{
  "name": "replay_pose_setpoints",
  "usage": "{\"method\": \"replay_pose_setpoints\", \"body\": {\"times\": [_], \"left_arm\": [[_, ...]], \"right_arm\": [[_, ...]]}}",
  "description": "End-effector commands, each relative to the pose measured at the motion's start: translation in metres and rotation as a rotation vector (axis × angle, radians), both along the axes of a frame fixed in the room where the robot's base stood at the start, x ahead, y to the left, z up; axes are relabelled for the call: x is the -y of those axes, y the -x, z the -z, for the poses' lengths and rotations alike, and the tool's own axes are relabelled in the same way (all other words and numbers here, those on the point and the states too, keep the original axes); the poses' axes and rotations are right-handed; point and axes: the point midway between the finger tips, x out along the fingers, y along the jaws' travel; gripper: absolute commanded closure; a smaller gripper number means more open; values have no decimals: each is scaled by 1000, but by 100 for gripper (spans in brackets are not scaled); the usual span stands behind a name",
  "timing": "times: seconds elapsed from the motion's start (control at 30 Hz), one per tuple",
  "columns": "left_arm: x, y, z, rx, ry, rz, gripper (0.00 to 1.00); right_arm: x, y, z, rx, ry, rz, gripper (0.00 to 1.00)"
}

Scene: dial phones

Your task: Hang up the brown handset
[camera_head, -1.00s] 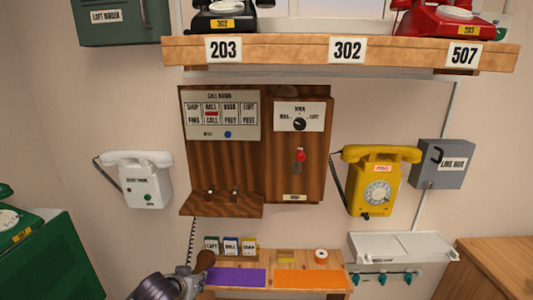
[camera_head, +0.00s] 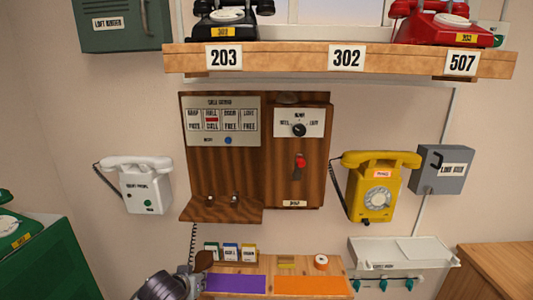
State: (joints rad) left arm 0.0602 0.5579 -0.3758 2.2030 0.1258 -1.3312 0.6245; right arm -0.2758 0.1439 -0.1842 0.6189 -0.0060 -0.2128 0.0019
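The brown handset (camera_head: 204,261) shows at the bottom, left of centre, with one rounded end up and the rest mostly hidden. My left gripper (camera_head: 190,279) comes in from the lower left and appears closed around it. A dark coiled cord (camera_head: 193,240) runs from under the wooden call board (camera_head: 225,168) down to the handset. Two small metal hooks, the left (camera_head: 209,200) and the right (camera_head: 235,198), stand empty on the board's lower ledge (camera_head: 222,213), above the gripper. My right gripper is not in view.
A white wall phone (camera_head: 145,190) hangs left of the board and a yellow one (camera_head: 372,190) right. A small bench with a purple pad (camera_head: 236,283) and an orange pad (camera_head: 311,285) lies below. A numbered shelf (camera_head: 285,57) juts out above.

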Motion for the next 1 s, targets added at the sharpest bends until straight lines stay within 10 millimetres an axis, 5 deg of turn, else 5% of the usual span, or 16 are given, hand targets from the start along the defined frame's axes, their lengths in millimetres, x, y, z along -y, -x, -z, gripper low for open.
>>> {"method": "replay_pose_setpoints", "body": {"times": [0.4, 1.0], "left_arm": [[2, -10, -19, 3, 1, 2, 100], [-1, 15, 16, -2, -1, 5, 100]], "right_arm": [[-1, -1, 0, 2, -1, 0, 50], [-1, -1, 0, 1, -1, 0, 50]]}}
